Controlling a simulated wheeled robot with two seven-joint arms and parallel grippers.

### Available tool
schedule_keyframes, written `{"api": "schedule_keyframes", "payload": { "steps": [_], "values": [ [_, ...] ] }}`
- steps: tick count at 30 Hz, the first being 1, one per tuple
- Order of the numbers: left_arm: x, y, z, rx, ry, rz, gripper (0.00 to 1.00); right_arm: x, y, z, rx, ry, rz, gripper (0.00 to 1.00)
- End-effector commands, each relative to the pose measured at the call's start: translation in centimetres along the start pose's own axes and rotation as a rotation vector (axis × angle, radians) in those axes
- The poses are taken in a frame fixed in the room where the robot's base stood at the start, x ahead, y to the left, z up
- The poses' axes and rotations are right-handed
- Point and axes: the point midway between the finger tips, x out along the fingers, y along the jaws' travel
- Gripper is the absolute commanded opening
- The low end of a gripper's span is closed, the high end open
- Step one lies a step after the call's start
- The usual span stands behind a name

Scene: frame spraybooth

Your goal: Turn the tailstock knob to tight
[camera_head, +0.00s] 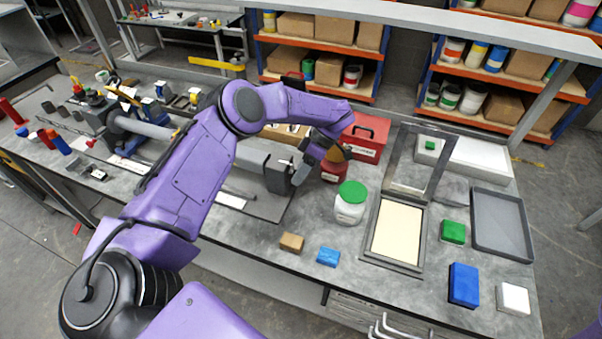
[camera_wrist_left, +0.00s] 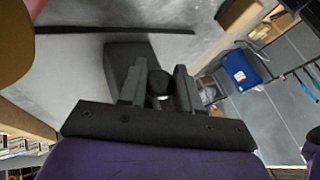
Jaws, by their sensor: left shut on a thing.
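The tailstock (camera_head: 279,172) is a dark grey block at the right end of the long machine on the bench. It also shows in the left wrist view as a dark block (camera_wrist_left: 122,58) beyond the fingers. My left gripper (camera_head: 303,172) is at the tailstock's right end. In the left wrist view, its two fingers (camera_wrist_left: 160,90) are closed around the black round tailstock knob (camera_wrist_left: 159,82), one on each side. The gripper hides the knob in the head view, and I cannot read its turn position. My right gripper is out of view.
A red box (camera_head: 366,138) and a dark red jar (camera_head: 333,166) stand close behind my gripper. A green-lidded jar (camera_head: 351,203) stands to the right. A framed panel (camera_head: 397,233), a grey tray (camera_head: 502,224) and several small blocks lie farther right.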

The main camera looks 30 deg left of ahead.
Motion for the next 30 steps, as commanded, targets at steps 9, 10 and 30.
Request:
{"api": "schedule_keyframes", "payload": {
  "steps": [9,10,30],
  "values": [
    [0.3,-0.1,0.1,0.002,0.002,-0.006,0.55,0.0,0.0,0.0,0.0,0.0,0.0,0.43],
    [0.3,-0.1,0.1,0.002,0.002,-0.006,0.55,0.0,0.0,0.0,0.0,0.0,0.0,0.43],
    [-8.0,0.1,0.3,-0.003,0.001,0.005,0.55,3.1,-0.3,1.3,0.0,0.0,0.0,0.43]
  ]
}}
